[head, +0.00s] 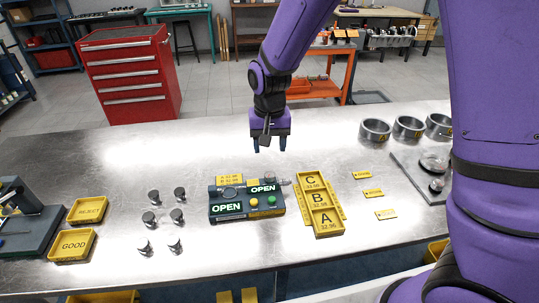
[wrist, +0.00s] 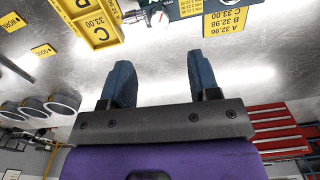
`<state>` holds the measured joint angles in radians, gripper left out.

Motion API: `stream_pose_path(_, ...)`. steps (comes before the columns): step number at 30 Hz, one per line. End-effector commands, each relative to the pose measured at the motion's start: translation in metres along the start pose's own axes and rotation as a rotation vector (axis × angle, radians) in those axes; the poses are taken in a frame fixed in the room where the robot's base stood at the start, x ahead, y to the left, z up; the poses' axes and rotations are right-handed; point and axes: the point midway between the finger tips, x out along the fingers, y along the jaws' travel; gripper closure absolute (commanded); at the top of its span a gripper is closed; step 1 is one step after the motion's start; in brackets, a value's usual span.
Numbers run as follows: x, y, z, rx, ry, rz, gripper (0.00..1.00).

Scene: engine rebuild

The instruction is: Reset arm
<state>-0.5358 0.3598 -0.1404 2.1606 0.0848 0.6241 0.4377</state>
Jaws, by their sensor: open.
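My gripper (head: 268,147) hangs from my purple arm above the metal bench, behind the dark gauge box with the green OPEN signs (head: 246,203). In the wrist view my gripper (wrist: 160,85) has its two blue fingers spread apart with nothing between them. The fingers touch nothing that I can see. The yellow tray marked A, B and C (head: 318,206) lies right of the gauge box, and part of it shows in the wrist view (wrist: 90,22).
On the bench (head: 120,170) stand several small metal pieces (head: 179,194), yellow REJECT (head: 88,210) and GOOD (head: 73,245) trays, small yellow labels (head: 373,193) and metal rings (head: 375,130). A red drawer cabinet (head: 128,75) stands behind. The bench's back middle is clear.

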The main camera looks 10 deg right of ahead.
Motion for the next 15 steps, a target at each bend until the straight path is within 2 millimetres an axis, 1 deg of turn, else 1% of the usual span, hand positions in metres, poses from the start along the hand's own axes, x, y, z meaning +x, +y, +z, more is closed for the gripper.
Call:
stream_pose_path(3, -0.0057, 0.0001, 0.0002, 0.000, -0.001, 0.000, 0.44)
stream_pose_path(12, -0.0066, 0.0001, 0.0002, 0.000, -0.001, 0.001, 0.44)
stream_pose_path(15, -0.0111, 0.0027, 0.0004, 0.000, 0.003, -0.004, 0.44)
